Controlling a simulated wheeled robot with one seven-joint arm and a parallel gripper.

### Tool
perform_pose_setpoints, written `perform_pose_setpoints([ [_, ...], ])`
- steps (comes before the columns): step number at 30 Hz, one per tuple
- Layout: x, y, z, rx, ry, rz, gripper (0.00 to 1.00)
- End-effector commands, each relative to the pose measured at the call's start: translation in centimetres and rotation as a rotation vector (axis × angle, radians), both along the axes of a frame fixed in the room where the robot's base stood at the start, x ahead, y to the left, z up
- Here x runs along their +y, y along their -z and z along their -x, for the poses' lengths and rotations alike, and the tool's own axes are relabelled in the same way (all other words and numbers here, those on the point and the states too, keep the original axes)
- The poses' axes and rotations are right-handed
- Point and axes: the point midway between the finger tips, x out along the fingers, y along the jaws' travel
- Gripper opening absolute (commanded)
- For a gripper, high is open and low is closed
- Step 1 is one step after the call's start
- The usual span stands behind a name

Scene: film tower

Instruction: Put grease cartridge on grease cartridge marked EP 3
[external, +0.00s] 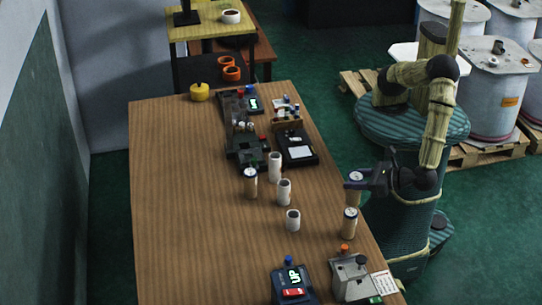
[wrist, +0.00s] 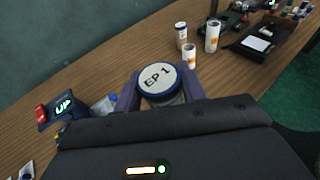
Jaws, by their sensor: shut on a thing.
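My gripper (external: 368,180) is shut on a grease cartridge (external: 353,196) with a tan body. In the wrist view the held cartridge's blue-rimmed lid reads EP 1 (wrist: 158,77), between the fingers of my gripper (wrist: 160,92). It is upright at the table's right edge. A similar cartridge (external: 349,223) stands just below it in the external view; whether they touch cannot be told. Another tan cartridge (external: 250,184) stands mid-table, and shows small in the wrist view (wrist: 181,33). No EP 3 mark is readable on either.
White tubes (external: 284,192) stand mid-table. A device with a lit UP display (external: 292,281) and a grey box with knobs (external: 350,277) are at the near end. Dark trays (external: 298,148) lie farther back. The table's left side (external: 180,220) is clear.

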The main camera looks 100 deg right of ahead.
Motion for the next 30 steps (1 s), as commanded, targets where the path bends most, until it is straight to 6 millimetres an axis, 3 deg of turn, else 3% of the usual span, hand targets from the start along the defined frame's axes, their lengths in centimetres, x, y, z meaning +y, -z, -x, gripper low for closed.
perform_pose_setpoints([
  [8,0.0,0.1,0.0,-0.001,-0.001,-0.001,0.15],
  [18,0.0,3.7,0.0,0.0,-0.001,0.0,0.15],
  [29,0.0,4.0,0.0,0.0,-0.001,0.0,0.15],
  [30,0.0,4.0,0.0,0.001,-0.001,-0.001,0.47],
])
